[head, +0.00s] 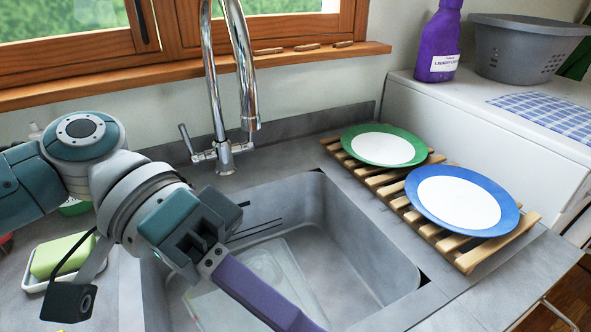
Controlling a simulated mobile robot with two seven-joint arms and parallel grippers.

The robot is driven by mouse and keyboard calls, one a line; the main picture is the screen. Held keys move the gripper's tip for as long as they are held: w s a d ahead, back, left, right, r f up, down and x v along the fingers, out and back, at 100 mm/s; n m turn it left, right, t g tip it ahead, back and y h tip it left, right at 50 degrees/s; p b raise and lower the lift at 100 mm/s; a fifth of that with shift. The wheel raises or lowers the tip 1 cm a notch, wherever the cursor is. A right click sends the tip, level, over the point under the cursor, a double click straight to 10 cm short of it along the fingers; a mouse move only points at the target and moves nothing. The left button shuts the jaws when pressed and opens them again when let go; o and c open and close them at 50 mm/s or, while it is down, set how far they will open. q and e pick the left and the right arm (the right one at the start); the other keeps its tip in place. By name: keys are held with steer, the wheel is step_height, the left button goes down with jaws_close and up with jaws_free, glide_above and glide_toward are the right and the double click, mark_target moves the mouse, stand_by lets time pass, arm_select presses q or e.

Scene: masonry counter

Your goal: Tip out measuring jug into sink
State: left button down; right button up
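The grey stone sink (372,257) is in the lower middle of the head view, below the tap. My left gripper (262,291) is over the sink's left part and points down towards the lower edge of the picture. One long purple finger shows; the other finger is not clear, so I cannot tell how far it is open. A clear, see-through shape (284,268) with rounded edges shows in the sink behind the finger. I cannot tell whether it is the measuring jug or whether the gripper touches it. My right gripper is not in view.
A chrome tap (222,152) stands at the sink's back. A wooden rack (462,262) at the right carries a green-rimmed plate (384,146) and a blue-rimmed plate (462,203). A yellow-green sponge (58,256) lies in a white dish at the left. A purple bottle (440,42) stands at the back right.

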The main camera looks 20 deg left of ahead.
arm_select(q)
steer(key=shift+s+d+r+m+t+y+p, duration=0.15)
steer(key=shift+s+d+r+y+p, duration=0.2)
steer(key=shift+p, duration=0.95)
steer(key=shift+s+d+r+m+t+y+p, duration=0.15)
steer(key=shift+d+r+y+p, duration=0.25)
steer(key=shift+p, duration=0.9)
steer(key=s+d+f+m+t+y+p, duration=0.2)
steer(key=s+d+f+t+y+p, duration=0.2)
steer(key=d+f+y+p, duration=0.3)
step_height(320, 180, down, 3)
steer(key=shift+r+t+y+p, duration=0.1)
steer(key=shift+t+y+p, duration=0.25)
steer(key=shift+y, duration=0.8)
steer(key=shift+w, duration=0.1)
